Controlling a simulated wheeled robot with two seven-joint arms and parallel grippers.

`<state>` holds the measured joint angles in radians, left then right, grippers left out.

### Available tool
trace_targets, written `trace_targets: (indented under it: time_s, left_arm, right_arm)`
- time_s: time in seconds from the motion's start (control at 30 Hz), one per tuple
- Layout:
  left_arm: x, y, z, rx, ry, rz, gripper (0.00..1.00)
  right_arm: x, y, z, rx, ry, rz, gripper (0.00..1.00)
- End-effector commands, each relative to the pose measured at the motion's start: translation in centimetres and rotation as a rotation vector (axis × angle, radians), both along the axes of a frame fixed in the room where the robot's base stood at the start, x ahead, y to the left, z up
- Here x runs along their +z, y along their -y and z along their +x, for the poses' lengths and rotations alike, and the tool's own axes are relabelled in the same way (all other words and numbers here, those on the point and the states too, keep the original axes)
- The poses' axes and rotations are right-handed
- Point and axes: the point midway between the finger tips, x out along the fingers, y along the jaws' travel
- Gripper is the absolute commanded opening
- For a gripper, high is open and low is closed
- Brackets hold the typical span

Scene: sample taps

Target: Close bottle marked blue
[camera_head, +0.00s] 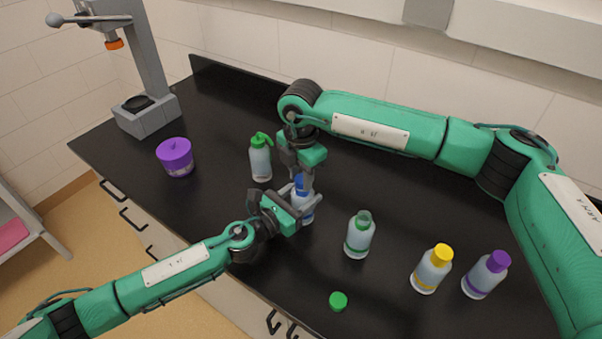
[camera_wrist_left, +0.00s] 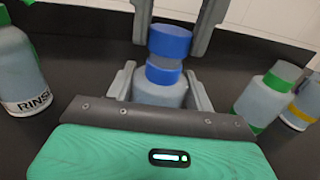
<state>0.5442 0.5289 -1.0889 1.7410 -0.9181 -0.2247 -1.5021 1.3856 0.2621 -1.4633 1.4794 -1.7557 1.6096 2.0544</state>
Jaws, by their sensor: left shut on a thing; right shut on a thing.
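The bottle marked blue (camera_head: 307,212) stands upright on the black bench; in the left wrist view its clear body (camera_wrist_left: 158,94) has a blue band at the shoulder. My left gripper (camera_head: 300,207) is shut around its body. A blue cap (camera_wrist_left: 170,40) is directly above the neck, held in my right gripper (camera_head: 302,180), which reaches down from above. A short strip of grey neck shows between cap and band, and I cannot tell whether the cap touches the neck. In the head view the fingers partly hide the cap (camera_head: 299,183) and bottle.
An uncapped green-marked bottle (camera_head: 358,240) stands to the right, with a green cap (camera_head: 338,301) loose in front. Yellow-capped (camera_head: 430,272) and purple-capped (camera_head: 484,278) bottles stand further right. A green-topped rinse bottle (camera_head: 260,162), purple jar (camera_head: 176,160) and grey tap stand (camera_head: 147,112) are left.

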Motion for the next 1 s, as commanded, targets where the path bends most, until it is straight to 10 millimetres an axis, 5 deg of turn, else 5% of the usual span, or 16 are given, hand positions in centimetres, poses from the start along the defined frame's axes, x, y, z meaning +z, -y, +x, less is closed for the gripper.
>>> trace_targets:
  time_s: [0.37,0.4,0.53,1.0]
  left_arm:
    - [-0.03,-0.01,-0.01,0.000,0.000,0.000,0.12]
    - [-0.03,-0.01,-0.01,0.000,-0.001,0.001,0.00]
    - [-0.03,-0.01,-0.01,0.000,-0.001,0.001,0.00]
    - [-0.05,-0.01,-0.01,0.000,-0.001,0.001,0.00]
  right_arm:
    - [-0.81,-0.02,-0.02,-0.003,-0.001,0.001,0.12]
    - [-0.79,-0.02,-0.02,-0.003,-0.001,0.001,0.12]
    - [-0.79,-0.04,-0.01,-0.049,-0.001,0.001,0.12]
    - [-0.78,-0.16,0.34,-0.734,-0.001,0.001,0.12]
